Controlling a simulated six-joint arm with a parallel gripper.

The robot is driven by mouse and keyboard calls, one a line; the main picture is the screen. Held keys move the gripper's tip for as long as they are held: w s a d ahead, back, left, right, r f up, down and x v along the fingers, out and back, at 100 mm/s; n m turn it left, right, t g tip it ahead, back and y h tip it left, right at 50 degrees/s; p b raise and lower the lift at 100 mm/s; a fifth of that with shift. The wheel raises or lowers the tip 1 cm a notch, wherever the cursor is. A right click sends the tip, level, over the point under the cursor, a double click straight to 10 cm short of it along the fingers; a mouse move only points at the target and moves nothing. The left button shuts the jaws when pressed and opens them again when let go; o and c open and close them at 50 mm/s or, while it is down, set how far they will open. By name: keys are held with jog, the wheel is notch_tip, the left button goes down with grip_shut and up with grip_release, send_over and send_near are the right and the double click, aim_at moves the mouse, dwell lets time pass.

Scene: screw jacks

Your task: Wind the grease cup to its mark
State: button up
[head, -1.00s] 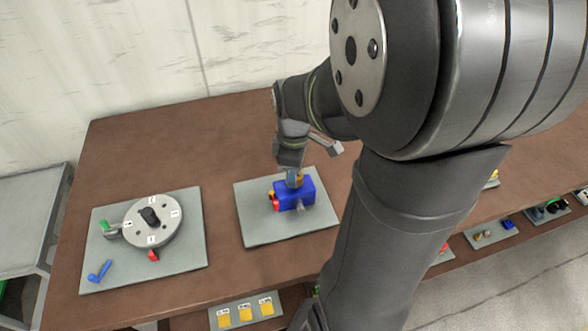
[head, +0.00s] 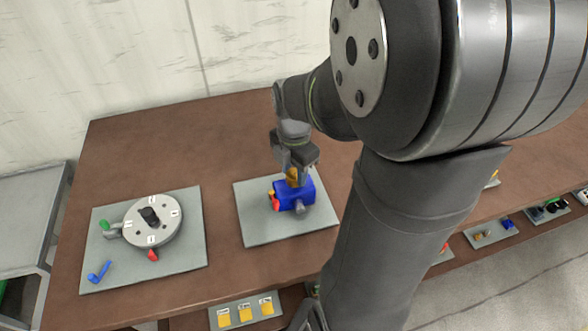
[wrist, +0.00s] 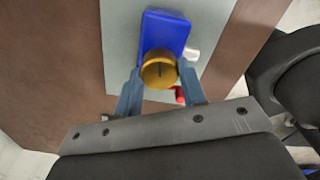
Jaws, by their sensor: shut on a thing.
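The grease cup is a yellow-brown round cup (wrist: 159,71) with a dark line on its top, seen in the wrist view. It stands on top of a blue block (head: 298,194), which also shows in the wrist view (wrist: 165,30). My gripper (wrist: 160,84) is shut on the cup, with one blue-grey finger on each side of it. In the head view my gripper (head: 296,175) is over the block and partly hides the cup. I cannot make out a mark on the block.
The block sits on a grey plate (head: 257,225), with a grey knob (head: 300,207) and a red part (head: 276,204) on its sides. Left is another plate (head: 185,268) with a grey dial (head: 165,229) and a blue crank (head: 98,271). Brown table (head: 120,150) is clear behind.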

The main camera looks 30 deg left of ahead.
aim_at(294, 174)
jog(key=n, duration=0.4)
jog(key=shift+d+f, duration=0.1)
jog(key=shift+n, duration=2.5)
jog(key=o, duration=1)
jog(key=shift+r, duration=0.2)
notch_tip(294, 174, up, 17)
